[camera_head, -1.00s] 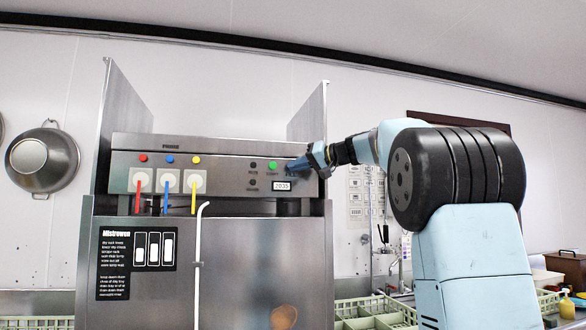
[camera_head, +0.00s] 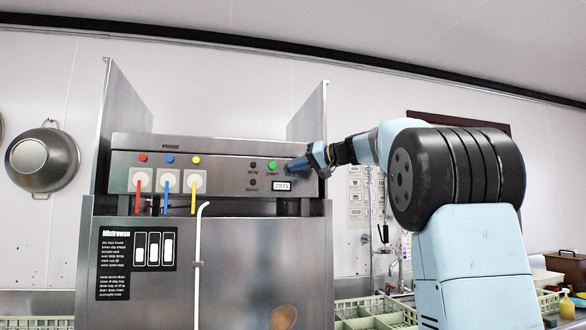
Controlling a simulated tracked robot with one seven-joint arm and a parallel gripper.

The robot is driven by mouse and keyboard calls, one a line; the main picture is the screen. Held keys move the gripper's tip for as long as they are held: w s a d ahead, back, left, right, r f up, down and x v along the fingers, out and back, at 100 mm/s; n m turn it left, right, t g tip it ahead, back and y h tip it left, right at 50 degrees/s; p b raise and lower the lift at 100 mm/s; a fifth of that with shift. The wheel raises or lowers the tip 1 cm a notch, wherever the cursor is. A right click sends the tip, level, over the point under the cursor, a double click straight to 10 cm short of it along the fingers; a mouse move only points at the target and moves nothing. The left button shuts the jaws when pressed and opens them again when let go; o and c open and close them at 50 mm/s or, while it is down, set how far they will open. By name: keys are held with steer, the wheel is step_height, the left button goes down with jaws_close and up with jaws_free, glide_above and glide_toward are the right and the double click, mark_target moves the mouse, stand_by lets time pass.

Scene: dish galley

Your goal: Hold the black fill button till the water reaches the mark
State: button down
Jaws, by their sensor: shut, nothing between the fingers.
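The steel dishwasher (camera_head: 245,235) stands in the middle, with a control panel (camera_head: 225,165) across its upper front. Two small black buttons sit right of centre on the panel, an upper one (camera_head: 253,166) and a lower one (camera_head: 253,183). A green button (camera_head: 272,166) is beside the upper one. A small display (camera_head: 281,186) is below it. I cannot read which black button is for fill. My gripper (camera_head: 292,166) is shut and empty at the panel's right end, right of the green button. Its tips are at or near the panel; contact cannot be told. No water level shows.
A white pipe (camera_head: 198,260) runs down the front. A steel pan (camera_head: 43,160) hangs on the left wall. Green racks (camera_head: 370,312) and a yellow bottle (camera_head: 566,304) are at right.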

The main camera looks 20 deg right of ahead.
steer(key=shift+s, duration=0.85)
steer(key=shift+s, duration=0.1)
steer(key=s, duration=0.4)
steer(key=shift+s, duration=0.4)
stand_by(0.4)
steer(key=s+f+g+h, duration=0.3)
steer(key=s+f+h, duration=0.2)
steer(key=s+f, duration=1.2)
steer(key=s+f+m+g+h, duration=0.1)
steer(key=s+f+g+h, duration=0.2)
steer(key=s+f, duration=1.5)
step_height(320, 180, down, 6)
steer(key=h, duration=0.3)
steer(key=shift+a+f+m+h, duration=0.15)
steer(key=shift+a+m+h, duration=0.15)
